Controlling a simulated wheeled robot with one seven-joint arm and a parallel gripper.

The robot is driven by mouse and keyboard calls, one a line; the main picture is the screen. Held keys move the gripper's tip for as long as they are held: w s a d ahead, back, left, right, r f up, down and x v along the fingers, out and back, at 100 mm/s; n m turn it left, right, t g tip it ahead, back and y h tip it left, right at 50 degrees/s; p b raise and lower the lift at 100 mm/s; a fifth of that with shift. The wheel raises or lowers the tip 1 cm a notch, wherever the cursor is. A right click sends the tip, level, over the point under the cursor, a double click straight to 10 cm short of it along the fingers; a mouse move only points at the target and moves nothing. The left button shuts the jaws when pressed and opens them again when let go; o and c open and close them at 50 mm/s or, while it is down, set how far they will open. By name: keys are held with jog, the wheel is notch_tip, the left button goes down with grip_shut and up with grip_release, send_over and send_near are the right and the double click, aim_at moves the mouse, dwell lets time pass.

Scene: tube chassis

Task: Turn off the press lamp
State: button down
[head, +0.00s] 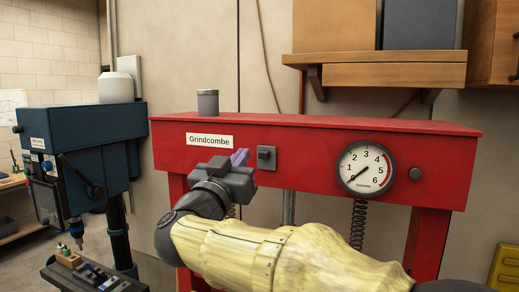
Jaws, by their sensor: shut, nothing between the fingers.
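A red press (320,140) with a "Grindcombe" label stands ahead in the head view. A small grey plate with a dark switch-like knob (266,155) sits on its front face, between the label and the gauge. I cannot tell which way the knob is set. No lit lamp is clearly visible on the press. My gripper (241,158) is shut and empty, just left of the grey plate, with its purplish fingertips in front of the red face. I cannot tell whether they touch it. My gripper hides part of the beam's lower edge.
A round gauge (366,167) is on the press face at right. A grey cylinder (207,103) stands on top. A blue machine (85,140) is at left, with a tool-laden surface (95,278) below. A wooden shelf (375,72) with boxes hangs above right.

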jog(key=shift+s+r+m+h, duration=0.3)
jog(key=shift+s, duration=0.05)
jog(key=shift+w+d, duration=0.1)
notch_tip(320, 180, up, 4)
jog(key=p, duration=0.5)
send_over(264, 155)
jog(key=s+a, duration=0.1)
jog(key=shift+s+f, duration=0.1)
jog(key=shift+f, duration=0.05)
notch_tip(264, 155, down, 4)
jog(key=shift+a+r+p, duration=0.1)
jog(key=shift+r+p, duration=0.15)
jog(key=shift+p, duration=0.15)
jog(key=shift+s+f, duration=0.1)
jog(key=shift+f, duration=0.35)
jog(key=shift+f, duration=0.15)
